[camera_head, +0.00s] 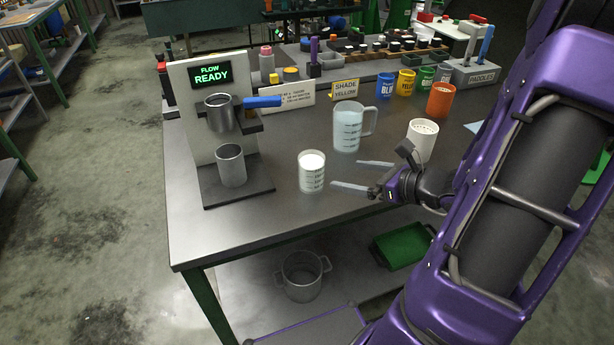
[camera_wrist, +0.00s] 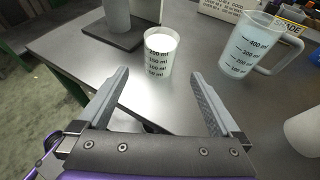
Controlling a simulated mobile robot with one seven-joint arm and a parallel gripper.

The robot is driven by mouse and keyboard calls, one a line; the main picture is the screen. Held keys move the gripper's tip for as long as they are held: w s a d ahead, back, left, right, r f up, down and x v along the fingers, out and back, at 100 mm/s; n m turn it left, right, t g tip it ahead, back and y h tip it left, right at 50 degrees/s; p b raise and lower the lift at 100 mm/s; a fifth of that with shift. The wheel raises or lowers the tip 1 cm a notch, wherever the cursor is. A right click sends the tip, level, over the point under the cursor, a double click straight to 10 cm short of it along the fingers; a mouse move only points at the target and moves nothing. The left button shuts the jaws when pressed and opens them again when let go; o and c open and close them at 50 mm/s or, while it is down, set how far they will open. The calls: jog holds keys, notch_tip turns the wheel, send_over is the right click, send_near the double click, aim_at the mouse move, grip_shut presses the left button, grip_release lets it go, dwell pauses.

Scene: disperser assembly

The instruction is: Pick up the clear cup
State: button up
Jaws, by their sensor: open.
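The clear cup (camera_head: 312,175) stands upright near the table's front edge. It has dark ml marks and white contents near its top. In the wrist view the cup (camera_wrist: 160,60) stands ahead, roughly centred between the fingertips. My gripper (camera_head: 346,173) is open and empty, with its fingers pointing left at the cup. In the wrist view a finger shows on either side of my gripper (camera_wrist: 159,74). The cup appears to be just beyond the tips, and I cannot tell the exact gap.
A clear handled jug (camera_head: 348,130) stands behind the cup. A dispenser (camera_head: 212,130) with a grey metal cup (camera_head: 231,166) is at the left. A white perforated container (camera_head: 422,140) and an orange cup (camera_head: 440,100) stand right. The table front between dispenser and cup is clear.

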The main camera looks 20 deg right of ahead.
aim_at(303, 168)
jog(key=b+x, duration=0.3)
jog(key=x, duration=1.3)
jog(key=shift+w+f, duration=0.2)
jog(key=shift+f, duration=0.1)
grip_shut()
